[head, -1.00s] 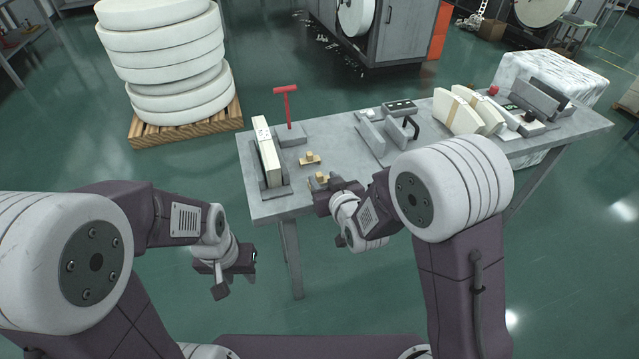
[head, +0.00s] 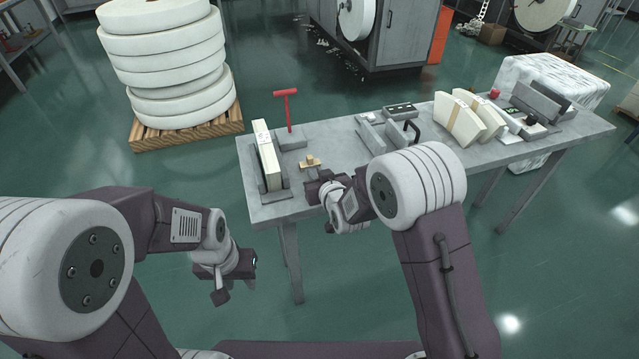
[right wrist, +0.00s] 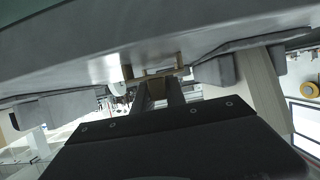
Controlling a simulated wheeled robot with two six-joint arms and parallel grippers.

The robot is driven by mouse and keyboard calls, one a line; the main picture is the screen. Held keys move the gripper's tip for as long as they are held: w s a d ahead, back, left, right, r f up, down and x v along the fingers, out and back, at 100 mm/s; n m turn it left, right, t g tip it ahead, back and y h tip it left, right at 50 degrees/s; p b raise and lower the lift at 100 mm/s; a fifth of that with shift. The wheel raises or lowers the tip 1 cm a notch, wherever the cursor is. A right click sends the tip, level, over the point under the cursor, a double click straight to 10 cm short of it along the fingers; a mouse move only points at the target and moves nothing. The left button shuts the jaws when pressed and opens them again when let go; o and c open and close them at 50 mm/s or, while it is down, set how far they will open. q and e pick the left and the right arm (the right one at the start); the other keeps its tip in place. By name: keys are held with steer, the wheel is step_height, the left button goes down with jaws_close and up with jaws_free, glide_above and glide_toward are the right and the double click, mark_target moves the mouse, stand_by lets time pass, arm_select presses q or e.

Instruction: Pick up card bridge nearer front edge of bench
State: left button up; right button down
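One small brass-coloured card bridge (head: 308,161) with an upright knob stands on the bench (head: 345,140), behind my right gripper. The card bridge nearer the front edge is hidden behind my right gripper (head: 314,186) in the head view. In the right wrist view a brass card bridge (right wrist: 155,73) lies at the fingertips, its knob between the two fingers of my right gripper (right wrist: 159,92). The fingers stand close on either side of the knob; whether they press on it I cannot tell. My left gripper (head: 240,268) hangs low, off the bench's front left; its opening is unclear.
A rack with upright cream cards (head: 266,155) stands to the left of the bridges. A red T-handle (head: 287,108) rises from a grey block behind them. Grey fixtures (head: 380,132) and cream card stacks (head: 460,118) stand to the right.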

stand_by(0.3)
step_height(320, 180, up, 5)
steer(key=shift+w+d+f+p, duration=0.1)
steer(key=shift+d+p, duration=0.05)
steer(key=shift+p, duration=0.45)
steer(key=w+d+r+p, duration=0.2)
steer(key=d+r, duration=0.4)
steer(key=d, duration=0.5)
steer(key=shift+w, duration=0.4)
steer(key=shift+r, duration=0.1)
